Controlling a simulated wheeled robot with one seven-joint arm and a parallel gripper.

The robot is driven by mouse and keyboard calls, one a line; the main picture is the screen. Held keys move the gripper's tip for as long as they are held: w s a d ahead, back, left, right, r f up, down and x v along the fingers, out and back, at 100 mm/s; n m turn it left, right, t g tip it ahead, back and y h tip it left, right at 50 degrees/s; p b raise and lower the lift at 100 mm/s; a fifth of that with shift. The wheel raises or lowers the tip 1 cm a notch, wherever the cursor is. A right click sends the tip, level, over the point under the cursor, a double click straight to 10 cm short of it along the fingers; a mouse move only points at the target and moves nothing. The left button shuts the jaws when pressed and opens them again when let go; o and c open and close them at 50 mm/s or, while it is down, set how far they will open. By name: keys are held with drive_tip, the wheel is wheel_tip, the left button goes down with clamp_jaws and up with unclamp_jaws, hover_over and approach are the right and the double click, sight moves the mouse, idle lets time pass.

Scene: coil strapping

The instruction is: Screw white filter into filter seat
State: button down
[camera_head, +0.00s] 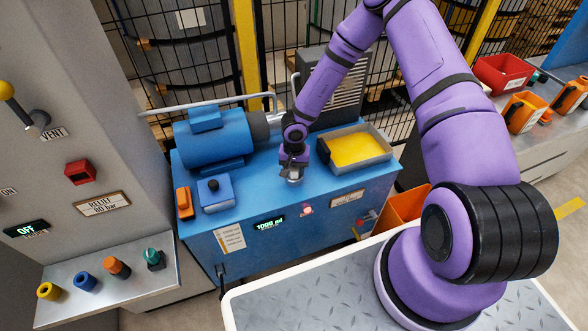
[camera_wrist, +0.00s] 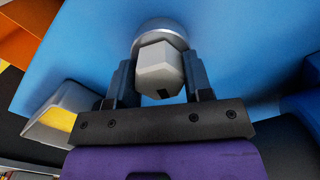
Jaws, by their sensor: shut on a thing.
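The white filter (camera_wrist: 160,70) is between the two dark fingers of my gripper (camera_wrist: 159,76) in the wrist view. It has a faceted, light grey-white body with a small dark mark. A round metallic filter seat (camera_wrist: 163,27) shows just beyond it on the blue surface, with the filter overlapping its ring. Whether the filter touches the seat or is threaded in cannot be told. In the head view my gripper (camera_head: 293,168) points down over the top of the blue unit (camera_head: 270,200). My gripper and wrist hide most of the filter and seat there.
A tray with yellow contents (camera_head: 375,164) stands right of my gripper. A blue motor (camera_head: 212,140) is behind left, with a blue box (camera_head: 216,192) and an orange item (camera_head: 184,203) in front. A lit display (camera_head: 269,223) is on the unit's front. Black fencing is behind.

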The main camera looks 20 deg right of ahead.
drive_tip(key=shift+d+m, duration=0.1)
drive_tip(key=shift+m, duration=1.3)
drive_tip(key=shift+s+m, duration=0.1)
drive_tip(key=shift+m, duration=1.1)
drive_tip(key=m, duration=0.4)
drive_tip(key=shift+m, duration=0.7)
drive_tip(key=shift+m, duration=0.3)
drive_tip(key=m, duration=0.3)
drive_tip(key=shift+s+m+t, duration=0.15)
drive_tip(key=shift+m+t, duration=0.15)
drive_tip(key=shift+m, duration=2)
